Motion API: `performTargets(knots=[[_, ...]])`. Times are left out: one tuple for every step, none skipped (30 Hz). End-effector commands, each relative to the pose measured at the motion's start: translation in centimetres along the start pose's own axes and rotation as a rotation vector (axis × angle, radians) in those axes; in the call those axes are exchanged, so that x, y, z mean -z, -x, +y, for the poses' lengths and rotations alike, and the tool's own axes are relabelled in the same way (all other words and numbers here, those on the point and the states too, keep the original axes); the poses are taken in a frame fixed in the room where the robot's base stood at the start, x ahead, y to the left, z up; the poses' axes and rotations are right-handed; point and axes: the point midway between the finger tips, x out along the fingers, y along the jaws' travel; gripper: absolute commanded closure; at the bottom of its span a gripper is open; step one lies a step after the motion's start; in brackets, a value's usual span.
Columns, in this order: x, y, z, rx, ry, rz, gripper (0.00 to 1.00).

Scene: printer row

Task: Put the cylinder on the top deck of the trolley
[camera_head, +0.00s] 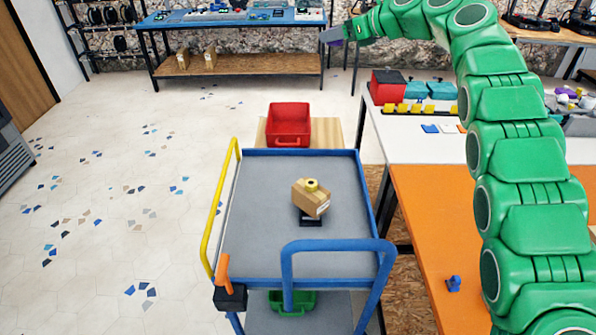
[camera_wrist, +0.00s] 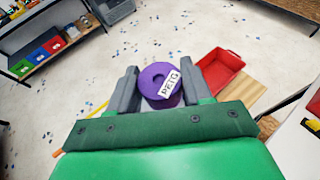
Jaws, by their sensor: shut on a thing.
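A purple cylinder with a central hole and a white PETG label (camera_wrist: 165,88) sits between the two grey fingers of my gripper (camera_wrist: 158,78), which is shut on it. The trolley (camera_head: 262,210) stands in the lower middle with a grey, blue-rimmed top deck. A cardboard box (camera_head: 311,199) with a small yellow ring (camera_head: 312,184) on top sits on the deck's right half, above a dark flat item (camera_head: 310,220).
The deck's left half is clear. Blue (camera_head: 338,246) and yellow (camera_head: 221,200) rails rise at the trolley's near end and left side. A red bin (camera_head: 289,124) stands behind it; a green bin (camera_head: 291,301) is below. An orange-topped table (camera_head: 430,230) lies close on the right.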

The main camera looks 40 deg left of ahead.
Motion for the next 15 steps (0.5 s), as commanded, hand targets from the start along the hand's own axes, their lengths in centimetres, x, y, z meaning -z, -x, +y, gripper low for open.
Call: performTargets(knots=[[-0.1,-0.1,0.1,-0.005,0.002,-0.001,0.80],[-0.1,-0.2,0.2,-0.008,0.003,-0.001,0.80],[-0.1,-0.2,0.2,-0.012,0.005,-0.001,0.80],[-0.1,-0.2,0.3,-0.015,0.006,-0.001,0.80],[-0.1,-0.2,0.3,-0.016,0.007,0.000,0.80],[0.2,-0.3,0.2,-0.015,0.006,0.001,0.80],[0.4,-0.4,0.2,-0.015,0.007,0.001,0.80],[0.5,-0.4,0.2,-0.015,0.007,0.001,0.80],[0.7,-0.5,0.2,-0.016,0.007,0.000,0.80],[0.9,-0.6,0.2,-0.016,0.007,0.000,0.80],[1.0,-0.6,0.3,-0.016,0.008,-0.001,0.80],[1.2,-0.7,0.3,-0.016,0.008,0.000,0.80],[1.4,-0.8,0.3,-0.016,0.007,0.000,0.80],[1.6,-0.9,0.3,-0.017,0.006,0.001,0.80],[1.9,-1.0,0.3,-0.017,0.006,0.001,0.80]])
